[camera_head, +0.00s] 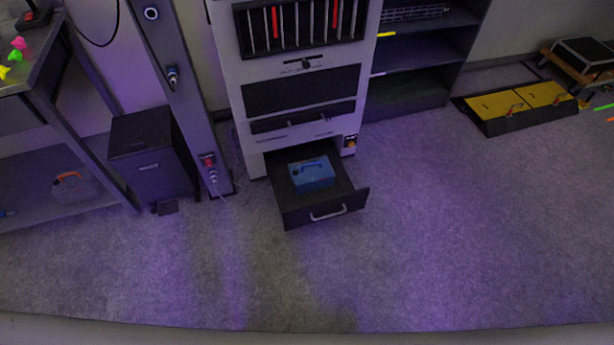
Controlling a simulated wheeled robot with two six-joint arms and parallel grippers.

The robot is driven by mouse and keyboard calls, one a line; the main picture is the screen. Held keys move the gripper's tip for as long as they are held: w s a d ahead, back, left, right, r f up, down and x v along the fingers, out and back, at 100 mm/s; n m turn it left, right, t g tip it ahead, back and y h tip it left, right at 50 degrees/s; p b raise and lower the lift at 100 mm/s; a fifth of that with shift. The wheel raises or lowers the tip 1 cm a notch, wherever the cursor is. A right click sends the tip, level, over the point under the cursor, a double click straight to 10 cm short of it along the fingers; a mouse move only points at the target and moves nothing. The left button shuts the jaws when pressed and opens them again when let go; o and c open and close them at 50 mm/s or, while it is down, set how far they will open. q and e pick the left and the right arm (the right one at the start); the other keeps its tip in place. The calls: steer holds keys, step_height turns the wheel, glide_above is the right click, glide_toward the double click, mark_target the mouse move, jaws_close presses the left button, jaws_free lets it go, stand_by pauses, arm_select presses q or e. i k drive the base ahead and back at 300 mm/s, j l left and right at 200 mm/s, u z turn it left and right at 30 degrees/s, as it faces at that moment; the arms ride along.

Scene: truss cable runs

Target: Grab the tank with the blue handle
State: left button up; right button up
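A blue box-like tank (312,178) sits in the open bottom drawer (326,213) of the white cabinet. A handle seems to lie on its top, also bluish, but the detail is too small to be sure. Another tank (78,192), grey with an orange handle, sits on the lower shelf of the rack at the left. Neither of my grippers is in view.
The white cabinet (300,65) stands against the wall, beside a grey post (182,110) and a dark box (150,160). Dark shelves (425,50) stand to its right. A yellow-topped ramp (515,103) lies at the right. The carpet in front is clear.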

mark_target(313, 175)
steer(key=i+l+u, duration=0.2)
steer(key=i+l, duration=0.15)
steer(key=i+l+u, duration=0.15)
steer(key=l, duration=0.3)
steer(key=i+l+u, duration=0.2)
steer(key=i+l, duration=0.2)
